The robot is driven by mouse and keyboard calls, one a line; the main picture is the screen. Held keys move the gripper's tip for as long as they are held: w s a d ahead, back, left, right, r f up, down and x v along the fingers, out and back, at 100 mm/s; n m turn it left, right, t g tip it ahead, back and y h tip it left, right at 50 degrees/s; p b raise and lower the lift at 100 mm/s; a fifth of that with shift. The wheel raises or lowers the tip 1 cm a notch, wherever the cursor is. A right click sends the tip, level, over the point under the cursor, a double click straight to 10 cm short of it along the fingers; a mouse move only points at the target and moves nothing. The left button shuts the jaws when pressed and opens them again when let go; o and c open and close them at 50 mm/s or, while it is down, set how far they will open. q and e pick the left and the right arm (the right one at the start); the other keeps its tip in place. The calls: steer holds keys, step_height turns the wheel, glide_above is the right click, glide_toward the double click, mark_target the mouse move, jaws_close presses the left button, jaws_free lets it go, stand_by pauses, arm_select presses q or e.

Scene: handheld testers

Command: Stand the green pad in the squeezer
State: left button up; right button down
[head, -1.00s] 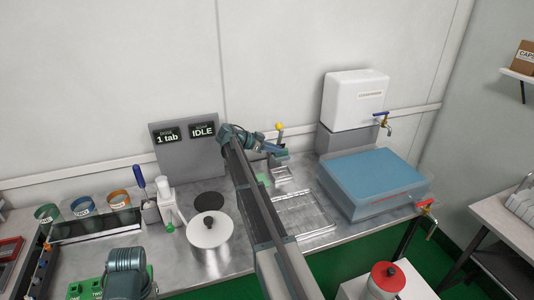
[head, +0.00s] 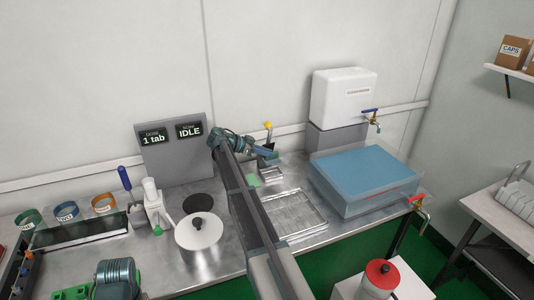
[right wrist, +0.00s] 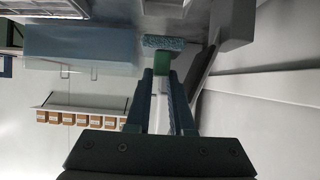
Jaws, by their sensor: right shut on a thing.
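My right gripper (head: 272,154) reaches over the back of the counter. In the head view the held pad is mostly hidden by the gripper. What looks like the squeezer, a small grey stand with a yellow knob (head: 267,127), is right at the gripper. I cannot tell whether the pad touches it. A flat green patch (head: 254,181) lies on the counter just in front.
A wire-rack tray (head: 292,214) lies to the front right of the stand. A lidded pot (head: 199,233) and a dispenser (head: 153,200) are left of my arm.

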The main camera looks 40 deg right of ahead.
mark_target(265, 160)
arm_select(q)
steer(key=shift+f+b, duration=1.8)
steer(key=shift+f, duration=0.35)
arm_select(e)
steer(key=shift+f, duration=2.1)
arm_select(q)
steer(key=shift+f+b, duration=1.65)
arm_select(e)
steer(key=shift+f, duration=1.65)
arm_select(q)
steer(key=shift+r, duration=0.1)
arm_select(e)
steer(key=c, duration=0.7)
jaws_free()
arm_select(q)
step_height(265, 160, up, 7)
steer(key=p, duration=0.6)
steer(key=shift+f+p, duration=0.2)
steer(key=shift+p, duration=0.15)
arm_select(e)
steer(key=v, duration=1.4)
steer(key=shift+f, duration=0.1)
